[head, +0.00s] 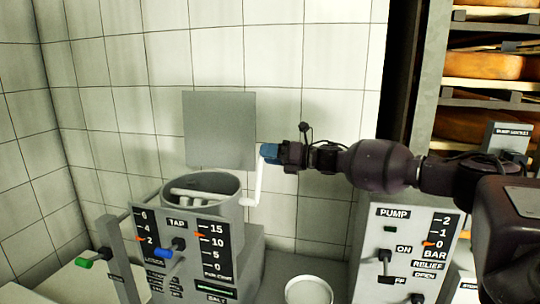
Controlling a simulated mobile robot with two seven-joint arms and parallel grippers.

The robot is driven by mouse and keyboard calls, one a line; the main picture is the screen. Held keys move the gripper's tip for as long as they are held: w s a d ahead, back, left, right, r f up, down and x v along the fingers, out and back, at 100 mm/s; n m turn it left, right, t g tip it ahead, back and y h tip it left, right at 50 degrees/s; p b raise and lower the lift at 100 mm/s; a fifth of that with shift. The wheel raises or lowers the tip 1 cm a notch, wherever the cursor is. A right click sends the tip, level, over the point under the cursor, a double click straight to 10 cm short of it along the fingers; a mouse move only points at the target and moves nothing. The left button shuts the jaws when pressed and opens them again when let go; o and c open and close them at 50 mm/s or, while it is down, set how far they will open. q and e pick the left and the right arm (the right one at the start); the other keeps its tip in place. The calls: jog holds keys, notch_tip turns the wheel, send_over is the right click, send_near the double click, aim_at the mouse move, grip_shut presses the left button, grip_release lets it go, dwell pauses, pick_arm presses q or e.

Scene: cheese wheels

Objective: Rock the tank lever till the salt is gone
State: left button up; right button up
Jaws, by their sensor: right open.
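The tank (239,203) is a grey round vessel on a grey housing at left of centre, with pale bars across its mouth. The tank lever (258,185) is a white crank at the tank's right side, standing almost upright with a blue grip (268,151) on top. My right gripper (281,155) reaches in from the right and is open at the blue grip; whether the fingers surround it or touch it cannot be told. A SALT label (217,298) sits low on the front panel, below a green bar. My left gripper is not in view.
A tap panel (188,223) with a blue-knobbed lever (163,253) fronts the tank. A green-handled lever (90,262) is at left. A white round dish (309,290) lies front centre. A pump panel (401,222) stands right, before shelves of cheese wheels (485,67).

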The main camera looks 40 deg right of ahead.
jog(key=shift+c, duration=0.4)
grip_shut()
jog(key=shift+a, duration=0.1)
jog(key=s+a+n+p, duration=0.1)
jog(key=s+a+n, duration=0.6)
jog(key=a+n, duration=0.2)
jog(key=shift+s+f+n, duration=0.25)
jog(key=shift+s+n, duration=0.15)
jog(key=shift+n, duration=0.1)
jog(key=shift+f, duration=0.1)
